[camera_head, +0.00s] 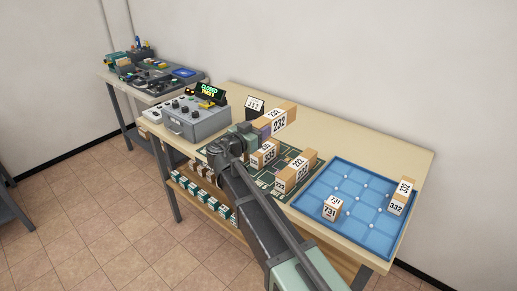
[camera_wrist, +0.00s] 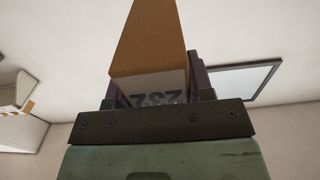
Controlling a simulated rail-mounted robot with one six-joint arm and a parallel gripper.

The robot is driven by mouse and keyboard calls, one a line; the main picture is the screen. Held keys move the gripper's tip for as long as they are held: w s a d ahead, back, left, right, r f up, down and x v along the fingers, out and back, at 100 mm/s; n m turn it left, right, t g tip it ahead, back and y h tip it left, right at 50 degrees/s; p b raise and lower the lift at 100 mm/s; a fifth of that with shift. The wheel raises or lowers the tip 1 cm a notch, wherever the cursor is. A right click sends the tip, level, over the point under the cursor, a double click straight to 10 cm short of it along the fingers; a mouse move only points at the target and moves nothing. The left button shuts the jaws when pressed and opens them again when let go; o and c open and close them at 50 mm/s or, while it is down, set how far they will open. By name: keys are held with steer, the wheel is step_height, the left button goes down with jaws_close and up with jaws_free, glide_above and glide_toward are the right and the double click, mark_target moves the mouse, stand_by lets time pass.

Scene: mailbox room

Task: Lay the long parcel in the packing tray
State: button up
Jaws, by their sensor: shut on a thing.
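My gripper (camera_head: 262,128) is shut on a long brown parcel (camera_head: 281,119) with a white label reading 232. The parcel is held raised above the dark green patterned mat (camera_head: 270,187), left of the tray. In the wrist view the same parcel (camera_wrist: 152,40) sticks out from between the jaws, its label partly hidden by the gripper (camera_wrist: 158,100). The blue packing tray (camera_head: 352,222) lies at the right end of the table. A small parcel marked 731 (camera_head: 333,208) stands in its front left part, and one marked 332 (camera_head: 400,197) stands by its right edge.
Two other parcels (camera_head: 296,172) (camera_head: 264,155) stand on the mat below my gripper. A grey control box (camera_head: 196,121) with a lit sign reading CLOSED is at the left. A small numbered stand (camera_head: 255,106) is behind the held parcel. The tray's middle and back are clear.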

mark_target(259, 179)
step_height(259, 179, down, 18)
steer(key=b, duration=1.5)
steer(key=shift+r, duration=0.4)
steer(key=shift+f, duration=0.25)
steer(key=o, duration=1.3)
steer(key=shift+c, duration=0.2)
steer(key=shift+r, duration=0.1)
steer(key=shift+r, duration=0.25)
steer(key=v, duration=1.2)
steer(key=shift+o, duration=0.4)
steer(key=shift+f, duration=0.1)
